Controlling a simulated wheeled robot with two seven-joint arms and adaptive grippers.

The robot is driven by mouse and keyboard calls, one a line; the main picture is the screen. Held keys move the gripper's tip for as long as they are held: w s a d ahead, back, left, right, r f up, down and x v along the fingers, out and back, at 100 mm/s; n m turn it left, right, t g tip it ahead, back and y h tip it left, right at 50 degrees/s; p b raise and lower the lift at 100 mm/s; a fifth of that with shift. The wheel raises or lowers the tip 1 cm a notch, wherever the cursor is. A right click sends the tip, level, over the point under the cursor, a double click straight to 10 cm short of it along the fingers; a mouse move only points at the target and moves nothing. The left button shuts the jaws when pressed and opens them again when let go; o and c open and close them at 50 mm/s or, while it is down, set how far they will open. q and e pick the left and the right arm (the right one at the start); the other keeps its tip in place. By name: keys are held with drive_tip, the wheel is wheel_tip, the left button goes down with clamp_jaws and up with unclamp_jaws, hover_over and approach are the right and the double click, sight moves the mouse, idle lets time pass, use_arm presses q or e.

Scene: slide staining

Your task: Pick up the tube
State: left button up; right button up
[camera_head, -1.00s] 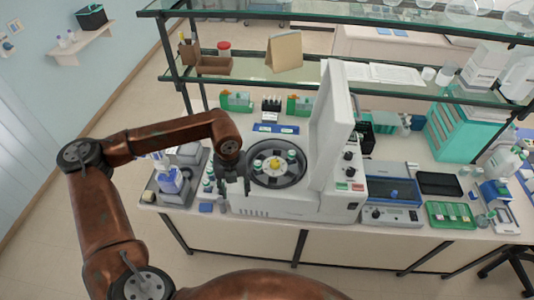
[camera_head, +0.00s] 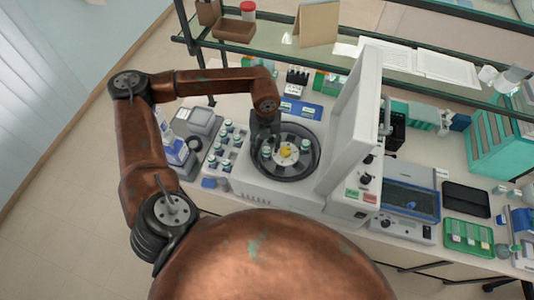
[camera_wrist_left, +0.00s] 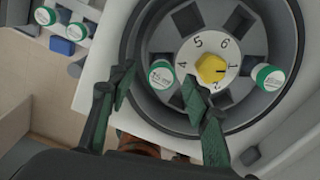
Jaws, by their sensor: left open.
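A tube with a green-rimmed white cap (camera_wrist_left: 161,75) sits in the rotor of the open centrifuge (camera_head: 262,200), beside slot 4 or 5. It also shows in the head view (camera_head: 267,152). A second capped tube (camera_wrist_left: 267,77) sits across the rotor, right of the yellow knob (camera_wrist_left: 211,68), and shows in the head view too (camera_head: 307,145). My left gripper (camera_wrist_left: 158,85) is open above the rotor's near left side, its fingers apart with the first tube beyond and between them. Nothing is held. My right gripper is not in view.
A rack (camera_head: 222,162) with several capped tubes stands left of the centrifuge. The raised lid (camera_head: 352,120) stands up at the right. A glass shelf (camera_head: 270,45) runs above the back of the bench. A green tray (camera_head: 467,237) lies at the right.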

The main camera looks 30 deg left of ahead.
sight(266, 149)
use_arm(q)
wheel_tip(266, 149, down, 3)
drive_tip(key=shift+d+f+p, duration=0.15)
drive_tip(key=shift+p, duration=0.3)
drive_tip(key=shift+s+f, duration=0.1)
drive_tip(key=shift+f, duration=0.1)
drive_tip(key=shift+c, duration=0.7)
drive_tip(key=c, duration=0.8)
drive_tip(key=shift+c, duration=0.5)
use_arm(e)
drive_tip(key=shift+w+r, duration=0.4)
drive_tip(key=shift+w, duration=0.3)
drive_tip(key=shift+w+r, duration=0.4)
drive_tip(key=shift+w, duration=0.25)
